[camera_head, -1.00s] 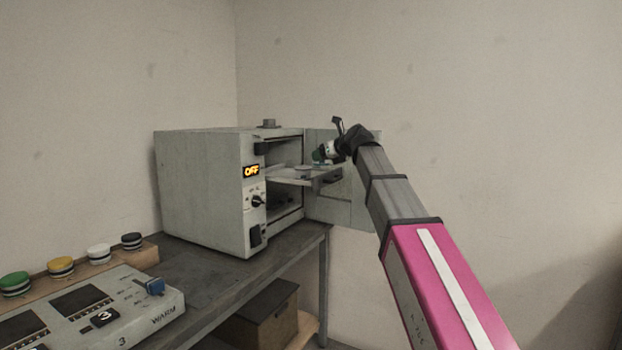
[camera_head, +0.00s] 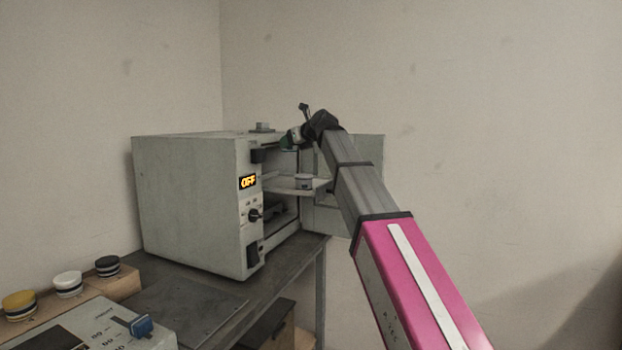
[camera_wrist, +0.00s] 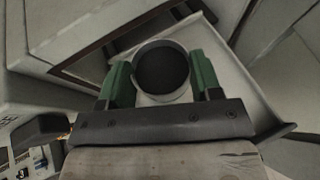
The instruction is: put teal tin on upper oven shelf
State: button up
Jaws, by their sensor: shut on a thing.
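My gripper (camera_head: 289,142) is at the front of the open oven (camera_head: 190,195), above the pulled-out upper shelf (camera_head: 280,188). In the wrist view its green fingers (camera_wrist: 162,78) are shut on a round tin (camera_wrist: 162,70) with a pale rim and a dark top. No teal shows on this tin in the wrist view. In the head view it is too small to tell from the gripper. The pale shelf plate (camera_wrist: 245,95) lies beneath the fingers in the wrist view.
The oven door (camera_head: 366,150) stands open to the right, partly behind my arm. The oven display (camera_head: 248,181) reads OFF. Yellow, white and black-topped tins and a control panel stand at the lower left.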

jog(key=w+d+f, duration=0.1)
jog(key=d+f, duration=0.1)
jog(key=d, duration=0.1)
jog(key=w+d+f, duration=0.1)
jog(key=d+f, duration=0.1)
jog(key=d, duration=0.1)
jog(key=w+d+f, duration=0.2)
jog(key=d, duration=0.1)
jog(key=shift+d+f, duration=0.15)
jog(key=shift+d, duration=0.15)
jog(key=shift+f, duration=1.95)
jog(key=shift+s+f, duration=0.1)
jog(key=shift+f, duration=0.4)
jog(key=shift+s+f, duration=0.1)
jog(key=shift+f, duration=0.15)
jog(key=o, duration=1)
jog(key=shift+s+f, duration=0.1)
jog(key=shift+f, duration=0.05)
jog(key=shift+o, duration=0.2)
jog(key=shift+r, duration=0.5)
jog(key=r+v, duration=0.1)
jog(key=v, duration=1.1)
jog(key=shift+w, duration=0.25)
